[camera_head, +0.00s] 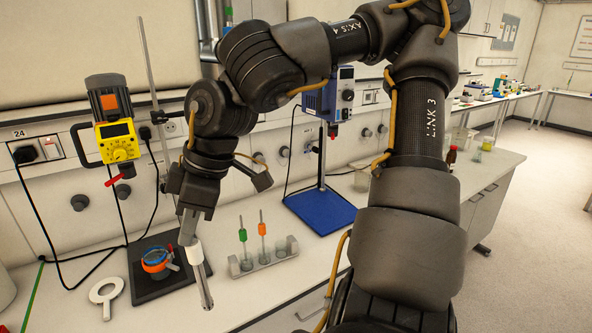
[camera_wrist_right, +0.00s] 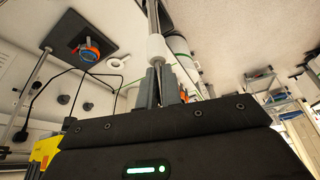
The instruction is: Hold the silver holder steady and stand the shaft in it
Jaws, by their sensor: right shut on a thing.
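My right gripper (camera_head: 188,232) is shut on a shaft (camera_head: 204,284), a thin metal rod with a white collar, which hangs tilted with its lower end toward the right. The shaft also shows in the wrist view (camera_wrist_right: 158,48), between the gripper's fingers (camera_wrist_right: 160,86). The silver holder (camera_head: 265,262) is a low grey rack on the bench, right of the held shaft and apart from it. A green-collared shaft (camera_head: 242,236) and an orange-collared shaft (camera_head: 262,230) stand upright in it. Clear cups show at its right part. My left gripper is out of view; nothing holds the holder.
A black plate (camera_head: 150,289) with a blue and orange item (camera_head: 155,262) lies left of the shaft, and a white ring with a handle (camera_head: 105,294) lies farther left. A yellow-fronted stirrer (camera_head: 118,140) hangs on a rod. A blue stand base (camera_head: 320,209) is behind right of the holder.

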